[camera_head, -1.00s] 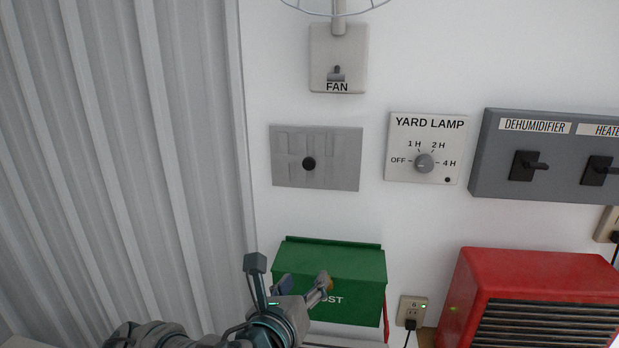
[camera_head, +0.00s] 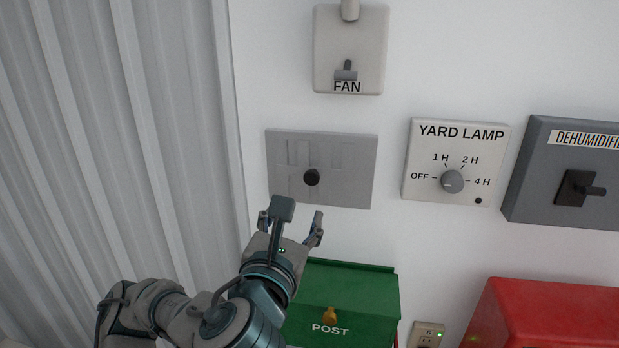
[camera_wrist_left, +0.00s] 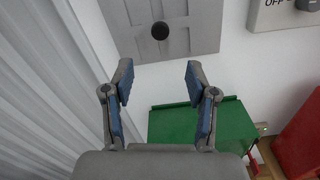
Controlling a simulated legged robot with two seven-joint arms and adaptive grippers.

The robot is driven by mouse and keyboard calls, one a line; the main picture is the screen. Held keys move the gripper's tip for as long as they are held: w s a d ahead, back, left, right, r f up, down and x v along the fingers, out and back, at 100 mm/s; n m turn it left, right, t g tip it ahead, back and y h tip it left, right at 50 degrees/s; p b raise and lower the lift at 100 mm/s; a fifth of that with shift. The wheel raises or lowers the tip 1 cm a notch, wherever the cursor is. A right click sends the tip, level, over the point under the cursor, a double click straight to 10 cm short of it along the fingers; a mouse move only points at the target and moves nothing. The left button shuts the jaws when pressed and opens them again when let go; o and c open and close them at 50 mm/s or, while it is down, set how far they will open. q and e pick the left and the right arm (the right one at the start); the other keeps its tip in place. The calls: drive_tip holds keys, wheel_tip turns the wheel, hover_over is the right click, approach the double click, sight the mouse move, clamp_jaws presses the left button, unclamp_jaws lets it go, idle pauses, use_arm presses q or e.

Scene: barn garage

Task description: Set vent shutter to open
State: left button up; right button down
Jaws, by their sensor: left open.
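The vent shutter (camera_head: 345,172) is a flat grey plate on the white wall with faint slot outlines. Its round black knob (camera_head: 311,177) sits near the middle of the plate. In the left wrist view the plate (camera_wrist_left: 195,30) is at the top, with the knob (camera_wrist_left: 160,30) ahead of the gap between the fingers. My left gripper (camera_head: 291,222) is open and empty, just below the plate in the head view and apart from the knob. Its two blue-padded fingers also show in the left wrist view (camera_wrist_left: 160,84). My right gripper is not in view.
A green post box (camera_head: 345,298) is below the plate, partly behind my left gripper. The fan switch (camera_head: 347,50) is above; the yard lamp dial (camera_head: 453,182) and dehumidifier switch (camera_head: 577,188) are to the right. A red heater-like box (camera_head: 550,315) is lower right. Corrugated metal (camera_head: 110,130) covers the left.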

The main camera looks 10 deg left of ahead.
sight(311, 179)
use_arm(q)
drive_tip(key=w+p, duration=0.1)
drive_tip(key=w, duration=1.1)
drive_tip(key=shift+w+f, duration=0.1)
drive_tip(key=shift+w, duration=0.25)
drive_tip(key=shift+s, duration=0.1)
